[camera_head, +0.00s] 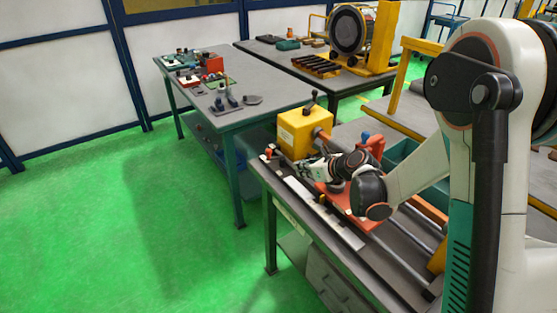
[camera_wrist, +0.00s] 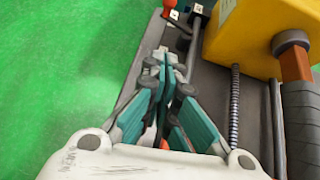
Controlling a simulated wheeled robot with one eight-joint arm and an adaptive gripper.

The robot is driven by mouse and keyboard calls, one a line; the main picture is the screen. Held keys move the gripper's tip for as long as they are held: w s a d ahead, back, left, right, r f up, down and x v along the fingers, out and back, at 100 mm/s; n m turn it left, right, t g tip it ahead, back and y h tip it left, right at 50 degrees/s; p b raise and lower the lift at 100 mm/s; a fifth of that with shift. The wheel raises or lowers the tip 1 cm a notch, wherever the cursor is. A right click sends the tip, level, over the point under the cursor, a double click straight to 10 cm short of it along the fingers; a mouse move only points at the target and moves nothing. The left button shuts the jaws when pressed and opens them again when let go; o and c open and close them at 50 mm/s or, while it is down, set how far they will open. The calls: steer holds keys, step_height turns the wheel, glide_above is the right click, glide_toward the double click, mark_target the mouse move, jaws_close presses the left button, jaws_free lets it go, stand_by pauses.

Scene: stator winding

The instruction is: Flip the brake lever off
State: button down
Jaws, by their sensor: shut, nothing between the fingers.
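A small lever with a red-orange grip (camera_wrist: 172,14) is at the far left end of the machine bed in the wrist view. It also shows in the head view (camera_head: 268,153). Another lever, black with a round knob (camera_head: 313,96), stands upright on the yellow headstock box (camera_head: 293,134). No label shows which one is the brake lever. My gripper (camera_wrist: 163,58) is shut and empty. It points along the bed toward the red-orange lever, with a gap between the fingertips and the grip in the picture. In the head view my gripper (camera_head: 302,171) is beside the yellow box.
The yellow box (camera_wrist: 262,35) and a threaded rod (camera_wrist: 235,100) lie right of my gripper. A red carriage (camera_head: 335,200) sits on the bed below my wrist. Left of the bench is open green floor (camera_head: 100,220). A table with small parts (camera_head: 240,75) stands behind.

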mark_target(276, 158)
steer(key=shift+a, duration=0.1)
steer(key=b+x, duration=0.2)
steer(key=x, duration=0.7)
steer(key=shift+w+a+f+b, duration=0.2)
steer(key=shift+f+b, duration=0.1)
steer(key=shift+b, duration=0.1)
steer(key=shift+w+a+r+b, duration=0.3)
steer(key=shift+w+a+r, duration=0.1)
steer(key=shift+w+a, duration=0.4)
steer(key=shift+w+a+r, duration=0.4)
steer(key=shift+w+r, duration=0.05)
steer(key=shift+w, duration=0.25)
steer(key=shift+a, duration=0.1)
